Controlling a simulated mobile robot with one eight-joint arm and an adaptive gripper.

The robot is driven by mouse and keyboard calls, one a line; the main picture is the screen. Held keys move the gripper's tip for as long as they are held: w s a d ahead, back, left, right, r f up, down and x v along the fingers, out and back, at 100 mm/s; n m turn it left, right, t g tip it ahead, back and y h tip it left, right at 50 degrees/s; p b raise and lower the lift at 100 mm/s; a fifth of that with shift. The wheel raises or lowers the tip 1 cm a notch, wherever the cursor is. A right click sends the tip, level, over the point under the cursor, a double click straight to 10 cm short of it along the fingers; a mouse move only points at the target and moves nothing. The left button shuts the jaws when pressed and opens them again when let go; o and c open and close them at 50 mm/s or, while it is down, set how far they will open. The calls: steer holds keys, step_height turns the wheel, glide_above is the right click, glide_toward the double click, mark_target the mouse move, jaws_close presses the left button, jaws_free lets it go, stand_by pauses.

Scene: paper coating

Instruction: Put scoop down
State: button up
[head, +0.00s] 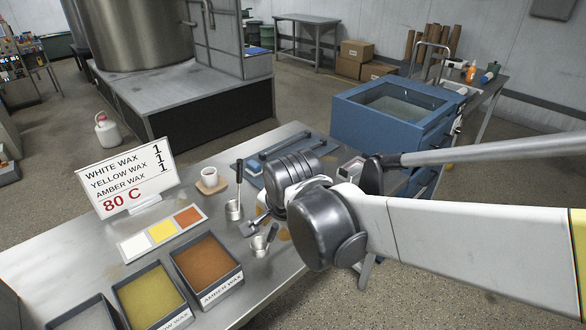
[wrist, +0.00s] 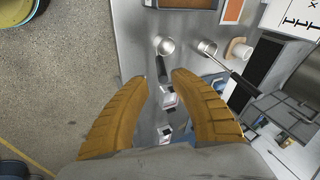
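One metal scoop (head: 259,243) with a dark handle rests on the table near its front edge, right of the amber wax bin. In the wrist view this scoop (wrist: 165,46) has its handle pointing down toward the gap between my fingertips. My gripper (wrist: 162,75) is open above the table, with brown fingers on either side of the handle's line; contact is not visible. In the head view my own wrist hides most of the gripper. A second scoop (head: 233,210) stands farther back with its dark handle raised; it also shows in the wrist view (wrist: 207,47).
The amber wax bin (head: 237,267) and yellow wax bin (head: 182,303) sit to the left, with a third bin beside them. A sign (head: 126,178), a colour card (head: 163,233) and a cup on a coaster (head: 210,179) stand behind. A blue tank (head: 342,123) is beyond the table.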

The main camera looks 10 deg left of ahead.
steer(key=s+d+r+n+h, duration=0.1)
steer(key=s+d, duration=0.3)
steer(key=d, duration=0.5)
steer(key=s+d+r+n+t, duration=0.1)
steer(key=s+d+n, duration=0.2)
steer(key=d, duration=0.7)
steer(key=s+d+r+n+t+h, duration=0.1)
steer(key=s+d, duration=0.4)
steer(key=d, duration=0.4)
steer(key=shift+d+r+n+h, duration=0.3)
steer(key=shift+r+n, duration=0.1)
steer(key=shift+s+f, duration=0.1)
steer(key=shift+f+b, duration=0.25)
steer(key=shift+b, duration=0.05)
